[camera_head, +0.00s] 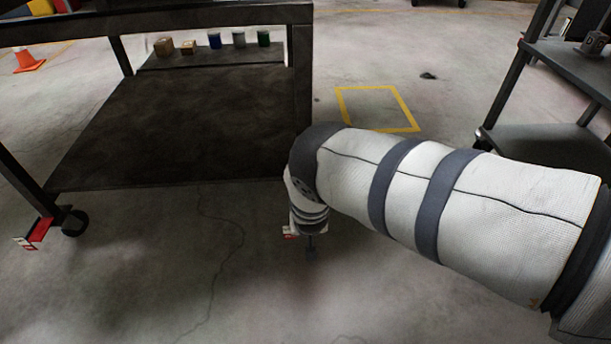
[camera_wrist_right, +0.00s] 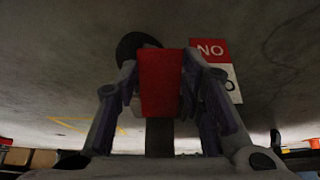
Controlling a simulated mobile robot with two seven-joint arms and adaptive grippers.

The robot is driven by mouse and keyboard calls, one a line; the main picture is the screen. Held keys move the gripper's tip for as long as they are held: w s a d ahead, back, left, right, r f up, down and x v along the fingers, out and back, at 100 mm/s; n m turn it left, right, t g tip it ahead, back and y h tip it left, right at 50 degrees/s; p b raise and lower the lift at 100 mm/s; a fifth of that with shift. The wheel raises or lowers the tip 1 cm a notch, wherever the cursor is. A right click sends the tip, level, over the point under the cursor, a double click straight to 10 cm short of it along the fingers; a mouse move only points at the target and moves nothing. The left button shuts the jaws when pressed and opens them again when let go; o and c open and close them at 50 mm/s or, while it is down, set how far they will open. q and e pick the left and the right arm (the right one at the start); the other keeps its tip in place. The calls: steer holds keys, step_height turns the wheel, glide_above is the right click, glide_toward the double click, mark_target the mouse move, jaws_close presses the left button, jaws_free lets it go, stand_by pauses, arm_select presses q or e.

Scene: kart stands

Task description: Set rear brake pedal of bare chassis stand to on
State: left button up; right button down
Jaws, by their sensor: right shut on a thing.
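The black stand (camera_head: 180,14) fills the left of the head view, with a dark lower shelf. At its near left corner is a caster (camera_head: 74,223) with a red pedal (camera_head: 40,230) and a red-and-white label beside it. In the right wrist view a red brake pedal (camera_wrist_right: 160,88) stands between the fingers of my right gripper (camera_wrist_right: 162,82), which is shut on it. In the head view my right arm reaches to the stand's near right corner and hides most of that caster and pedal. My left gripper is not in view.
A second dark shelf unit (camera_head: 560,145) is at right. An orange cone (camera_head: 26,60) is at far left. Floor in front is clear.

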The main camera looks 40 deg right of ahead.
steer(key=c, duration=1)
jaws_free()
steer(key=shift+d, duration=0.1)
steer(key=shift+c, duration=0.2)
steer(key=v, duration=1.2)
